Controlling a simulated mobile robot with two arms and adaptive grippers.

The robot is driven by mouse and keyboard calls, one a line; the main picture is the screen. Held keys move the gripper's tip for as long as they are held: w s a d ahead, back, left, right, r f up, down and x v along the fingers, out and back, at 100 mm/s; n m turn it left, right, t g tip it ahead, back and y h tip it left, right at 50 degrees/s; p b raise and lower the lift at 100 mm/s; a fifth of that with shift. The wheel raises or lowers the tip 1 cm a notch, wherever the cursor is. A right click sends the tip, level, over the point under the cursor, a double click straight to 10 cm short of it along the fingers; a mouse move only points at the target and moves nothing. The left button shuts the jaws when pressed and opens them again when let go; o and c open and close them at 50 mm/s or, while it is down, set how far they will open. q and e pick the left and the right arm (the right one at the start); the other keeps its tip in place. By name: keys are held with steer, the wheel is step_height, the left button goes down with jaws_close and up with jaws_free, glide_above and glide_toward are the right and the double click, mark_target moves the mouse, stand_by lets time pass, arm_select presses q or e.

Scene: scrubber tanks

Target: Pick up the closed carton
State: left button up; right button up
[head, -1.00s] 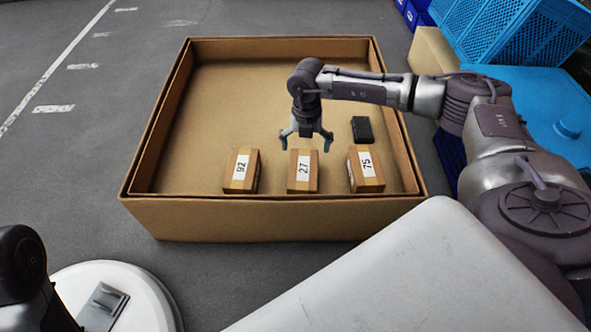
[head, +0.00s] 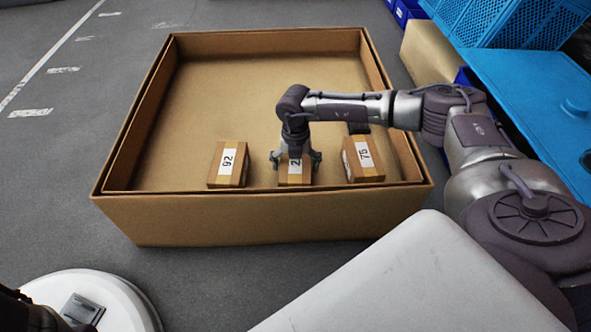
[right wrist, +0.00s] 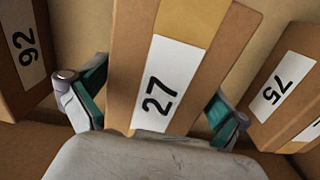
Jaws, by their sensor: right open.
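Three closed cartons stand in a row inside a large open cardboard box (head: 260,222). The carton labelled 27 (head: 295,181) is in the middle, partly hidden by my right gripper (head: 295,161). My right gripper is open, with one finger on each side of carton 27. In the right wrist view, carton 27 (right wrist: 170,70) lies between the two green-padded fingers (right wrist: 155,105); I cannot tell whether they touch it. Carton 92 (head: 228,165) stands to the left and carton 75 (head: 363,160) to the right. My left gripper is not in view.
A small black object (head: 358,128) lies in the box behind carton 75, partly hidden by my right arm. The box floor behind the cartons is otherwise clear. Blue crates (head: 510,22) and a blue lid (head: 535,95) are at the right.

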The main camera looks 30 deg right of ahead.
steer(key=shift+c, duration=0.3)
steer(key=c, duration=1.1)
steer(key=shift+r, duration=0.1)
